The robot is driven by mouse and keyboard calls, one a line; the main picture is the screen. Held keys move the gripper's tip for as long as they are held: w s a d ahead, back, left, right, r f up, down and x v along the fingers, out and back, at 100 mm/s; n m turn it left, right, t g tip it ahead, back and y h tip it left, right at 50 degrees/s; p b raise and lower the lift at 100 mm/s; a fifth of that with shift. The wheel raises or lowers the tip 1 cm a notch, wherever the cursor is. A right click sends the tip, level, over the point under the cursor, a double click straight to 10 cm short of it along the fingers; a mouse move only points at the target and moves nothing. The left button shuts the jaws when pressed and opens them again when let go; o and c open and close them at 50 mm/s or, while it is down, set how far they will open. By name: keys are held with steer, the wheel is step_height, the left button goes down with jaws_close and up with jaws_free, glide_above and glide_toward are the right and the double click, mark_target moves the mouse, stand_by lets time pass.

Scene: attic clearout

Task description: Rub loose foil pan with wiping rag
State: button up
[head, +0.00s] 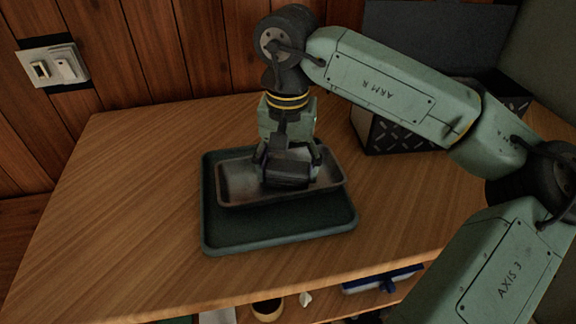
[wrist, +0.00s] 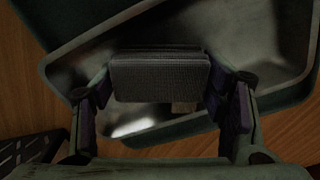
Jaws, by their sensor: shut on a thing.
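The foil pan (head: 236,187) is a shallow metal pan with dull, smudged patches inside. It rests tilted on a dark green tray (head: 290,232) on the wooden table. My gripper (head: 288,172) points down into the pan. It is shut on the wiping rag (head: 287,177), a folded dark grey cloth, which is over the pan's floor. In the wrist view the rag (wrist: 160,77) sits between the two fingers, with the pan (wrist: 90,75) around and below it. I cannot tell whether the rag touches the pan's floor.
A dark perforated crate (head: 385,135) stands behind, to the right, partly hidden by my arm. The wooden table (head: 125,205) is clear on the left. A wall switch plate (head: 53,66) is on the panelled wall. A blue item (head: 382,280) and a round container (head: 267,309) are below the table's front edge.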

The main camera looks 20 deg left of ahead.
mark_target(306, 165)
steer(key=shift+d, duration=0.1)
steer(key=shift+w+d, duration=0.55)
steer(key=shift+d, duration=0.15)
steer(key=shift+w+d, duration=0.5)
steer(key=shift+d, duration=0.2)
steer(key=shift+b, duration=0.35)
steer(key=shift+s+a, duration=0.55)
steer(key=shift+a, duration=0.2)
steer(key=shift+s+a, duration=0.55)
steer(key=shift+a, duration=0.2)
steer(key=shift+r+p, duration=1.95)
steer(key=shift+r, duration=1.1)
